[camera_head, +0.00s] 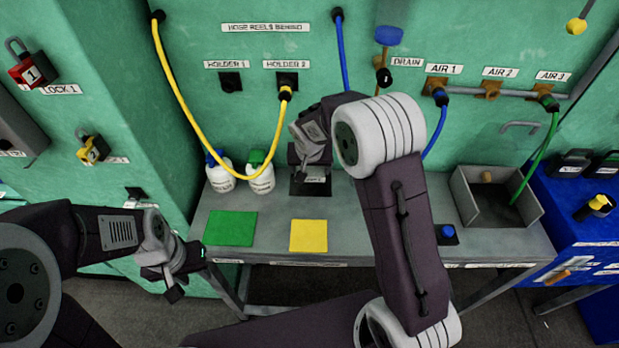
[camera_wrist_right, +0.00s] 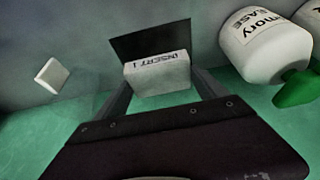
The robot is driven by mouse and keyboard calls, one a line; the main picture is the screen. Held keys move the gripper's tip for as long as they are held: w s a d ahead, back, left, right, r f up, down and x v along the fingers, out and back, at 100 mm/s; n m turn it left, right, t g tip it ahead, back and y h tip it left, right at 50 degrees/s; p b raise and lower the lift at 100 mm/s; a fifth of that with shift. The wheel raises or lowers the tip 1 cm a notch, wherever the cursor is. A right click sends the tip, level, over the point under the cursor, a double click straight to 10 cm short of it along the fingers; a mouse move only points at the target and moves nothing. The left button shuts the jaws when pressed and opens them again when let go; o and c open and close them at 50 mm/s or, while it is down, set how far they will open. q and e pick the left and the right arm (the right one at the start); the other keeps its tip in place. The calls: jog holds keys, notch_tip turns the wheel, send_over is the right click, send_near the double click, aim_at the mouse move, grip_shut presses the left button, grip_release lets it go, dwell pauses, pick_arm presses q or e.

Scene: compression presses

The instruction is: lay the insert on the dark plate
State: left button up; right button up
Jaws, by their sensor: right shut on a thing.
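The insert (camera_wrist_right: 157,76) is a pale grey block labelled "INSERT 1". My right gripper (camera_wrist_right: 160,88) is shut on it, with one finger on each side. The dark plate (camera_wrist_right: 150,38) shows just past the insert in the right wrist view and is partly covered by it. In the head view the dark plate (camera_head: 311,188) is on the grey bench under my right gripper (camera_head: 313,172). I cannot tell whether the insert touches the plate. My left gripper (camera_head: 176,278) hangs left of the bench, away from both; its finger gap is unclear.
Two white bottles (camera_head: 261,178) stand left of the plate; one shows close by in the wrist view (camera_wrist_right: 262,45). Green (camera_head: 230,228) and yellow (camera_head: 309,236) mats lie in front. A grey bin (camera_head: 462,201) stands at right.

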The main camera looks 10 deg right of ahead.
aim_at(311, 174)
jog(key=shift+d, duration=0.1)
jog(key=f, duration=0.3)
jog(key=shift+s+b, duration=0.2)
jog(key=shift+b, duration=0.15)
jog(key=shift+w+f, duration=0.1)
jog(key=shift+f, duration=0.2)
jog(key=shift+w, duration=0.1)
jog(key=shift+f, duration=0.15)
jog(key=o, duration=1.8)
jog(key=shift+c, duration=0.2)
